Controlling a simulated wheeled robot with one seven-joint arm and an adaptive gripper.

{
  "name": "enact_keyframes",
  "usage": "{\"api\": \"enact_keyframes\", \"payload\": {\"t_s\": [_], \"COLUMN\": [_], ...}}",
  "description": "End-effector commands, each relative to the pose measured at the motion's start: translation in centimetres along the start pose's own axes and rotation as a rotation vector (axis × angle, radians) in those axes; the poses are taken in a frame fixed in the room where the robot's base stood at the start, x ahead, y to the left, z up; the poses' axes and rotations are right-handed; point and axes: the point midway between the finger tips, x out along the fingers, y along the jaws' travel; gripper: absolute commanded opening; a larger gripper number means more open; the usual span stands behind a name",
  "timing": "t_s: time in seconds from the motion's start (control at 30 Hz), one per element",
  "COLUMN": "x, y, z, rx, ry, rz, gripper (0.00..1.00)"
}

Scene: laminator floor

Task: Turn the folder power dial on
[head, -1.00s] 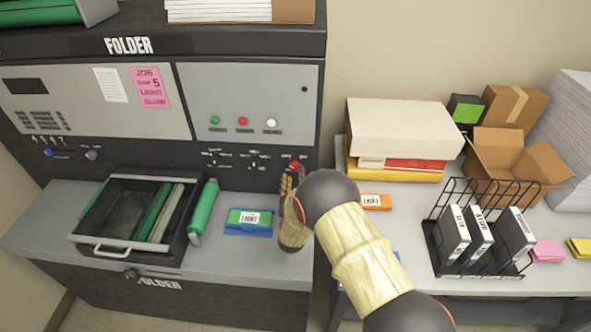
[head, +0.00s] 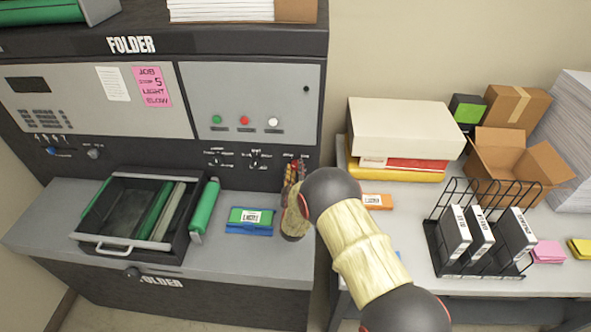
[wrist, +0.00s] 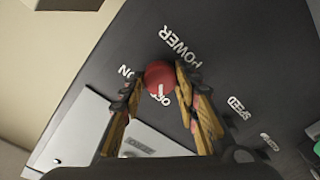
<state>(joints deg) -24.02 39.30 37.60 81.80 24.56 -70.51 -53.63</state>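The red power dial (wrist: 160,75) shows in the wrist view on the dark folder panel, with the words POWER, ON and OFF around it. Its white mark points toward OFF. My gripper (wrist: 159,72) has one finger on each side of the dial, and the dial sits between the fingertips. The right fingertip is very close to the dial; a small gap seems to show at the left one. I cannot tell whether either touches. In the head view my gripper (head: 294,170) is at the right end of the folder's (head: 130,45) lower panel and hides the dial.
The folder's grey ledge (head: 215,258) holds a black tray (head: 110,247), a green roller (head: 204,209) and a green-and-blue labelled block (head: 249,221). A table at right carries boxes (head: 400,128) and a black wire rack (head: 437,250). Other labels, including SPEED, lie right of the dial in the wrist view.

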Motion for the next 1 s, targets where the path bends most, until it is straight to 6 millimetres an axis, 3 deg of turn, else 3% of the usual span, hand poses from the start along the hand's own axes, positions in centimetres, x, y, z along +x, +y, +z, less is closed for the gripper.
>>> {"api": "enact_keyframes", "payload": {"t_s": [0.37,0.67,1.0], "x": [-0.03,-0.01,0.0], "y": [-0.08,-0.17,-0.43], "z": [0.0,0.06,0.34], "rx": [0.0,0.035,0.252], "ry": [0.0,0.002,0.012], "rz": [-0.002,0.0,0.009], "gripper": [0.06,0.06,0.06]}}
